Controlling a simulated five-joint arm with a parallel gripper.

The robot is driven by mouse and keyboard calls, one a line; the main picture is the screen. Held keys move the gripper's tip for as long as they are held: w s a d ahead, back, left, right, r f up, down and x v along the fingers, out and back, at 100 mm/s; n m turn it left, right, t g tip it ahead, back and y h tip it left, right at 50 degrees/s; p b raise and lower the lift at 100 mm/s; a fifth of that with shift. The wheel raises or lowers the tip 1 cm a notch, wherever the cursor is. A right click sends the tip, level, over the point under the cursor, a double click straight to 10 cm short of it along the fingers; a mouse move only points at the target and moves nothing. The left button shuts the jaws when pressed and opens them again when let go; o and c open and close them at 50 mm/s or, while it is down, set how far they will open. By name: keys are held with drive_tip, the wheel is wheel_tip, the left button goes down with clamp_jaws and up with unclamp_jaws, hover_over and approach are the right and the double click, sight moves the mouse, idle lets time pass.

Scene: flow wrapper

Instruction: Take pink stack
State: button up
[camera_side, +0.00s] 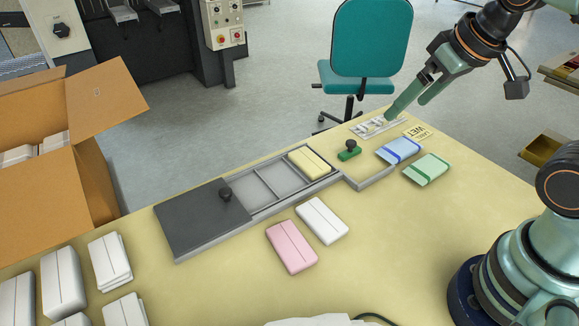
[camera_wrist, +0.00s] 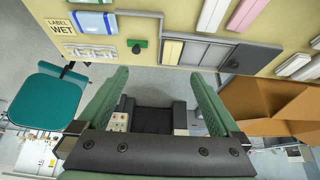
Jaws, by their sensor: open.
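The pink stack (camera_side: 291,247) lies flat on the table, in front of the grey tray and beside a white stack (camera_side: 322,220). In the wrist view the pink stack (camera_wrist: 246,14) is at the top edge, partly cut off. My gripper (camera_side: 406,103) is open and empty, raised at the far side of the table near the label sheet, well away from the pink stack. In the wrist view its two green fingers (camera_wrist: 162,92) are spread with nothing between them.
A grey tray (camera_side: 245,222) with a dark sliding lid (camera_side: 203,216) holds a yellow stack (camera_side: 309,163). Blue (camera_side: 399,150) and green (camera_side: 427,169) stacks lie to the right. A green block with a black knob (camera_side: 349,151) stands near the tray. An open carton (camera_side: 45,200) is at left.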

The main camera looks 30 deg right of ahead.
drive_tip(key=shift+a, duration=0.1)
drive_tip(key=m+g, duration=0.1)
drive_tip(key=g, duration=0.5)
hover_over(291, 242)
wheel_tip(291, 242, down, 13)
drive_tip(key=f, duration=0.6)
drive_tip(key=shift+a+f, duration=0.15)
drive_tip(key=shift+a, duration=0.15)
drive_tip(key=shift+d+f, duration=0.15)
drive_tip(key=shift+f, duration=1.2)
drive_tip(key=shift+d+f, duration=0.1)
drive_tip(key=shift+f, duration=1.25)
drive_tip(key=c, duration=1.2)
